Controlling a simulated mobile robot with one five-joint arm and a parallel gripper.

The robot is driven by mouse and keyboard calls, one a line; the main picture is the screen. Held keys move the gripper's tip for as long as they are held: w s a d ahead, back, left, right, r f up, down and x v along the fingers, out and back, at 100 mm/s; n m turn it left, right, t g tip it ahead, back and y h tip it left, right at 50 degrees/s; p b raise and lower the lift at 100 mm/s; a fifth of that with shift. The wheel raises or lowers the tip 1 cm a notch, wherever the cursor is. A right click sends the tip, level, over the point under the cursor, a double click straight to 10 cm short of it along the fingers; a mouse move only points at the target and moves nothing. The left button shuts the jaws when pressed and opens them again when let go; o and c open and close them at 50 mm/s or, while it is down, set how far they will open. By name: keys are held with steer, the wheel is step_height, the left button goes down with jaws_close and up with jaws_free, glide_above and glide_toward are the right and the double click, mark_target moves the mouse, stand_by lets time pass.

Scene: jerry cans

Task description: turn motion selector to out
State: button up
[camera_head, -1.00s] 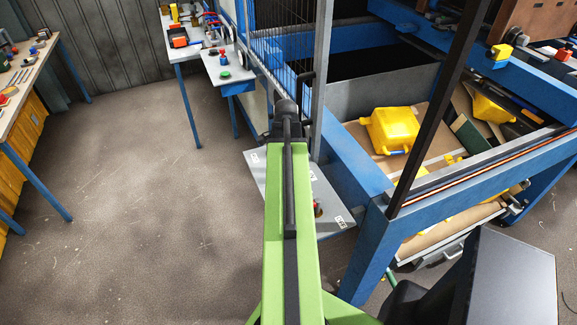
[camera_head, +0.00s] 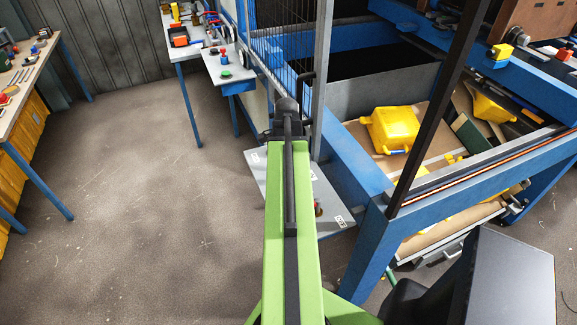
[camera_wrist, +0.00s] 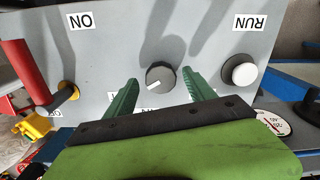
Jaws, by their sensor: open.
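A round dark knob (camera_wrist: 167,79) with a white pointer mark sits on a grey panel (camera_wrist: 115,45) in the wrist view. The pointer slants across the knob's face. My gripper (camera_wrist: 160,76) is open, with one green finger on each side of the knob. A gap shows on each side, and I cannot tell whether either fingertip touches the panel. Labels near the knob are partly hidden by the fingers and gripper body. In the head view the panel (camera_head: 333,215) shows under my green arm, which hides the knob.
A red lever (camera_wrist: 22,70) stands left on the panel, below an upside-down ON label (camera_wrist: 80,21). A white button (camera_wrist: 243,74) is at right, near an upside-down RUN label (camera_wrist: 250,22). A blue machine frame (camera_head: 360,245) and wire guard (camera_head: 280,50) stand close by. Floor at left is clear.

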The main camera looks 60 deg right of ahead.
step_height(320, 180, up, 17)
steer(key=p, duration=1.6)
steer(key=shift+f, duration=0.15)
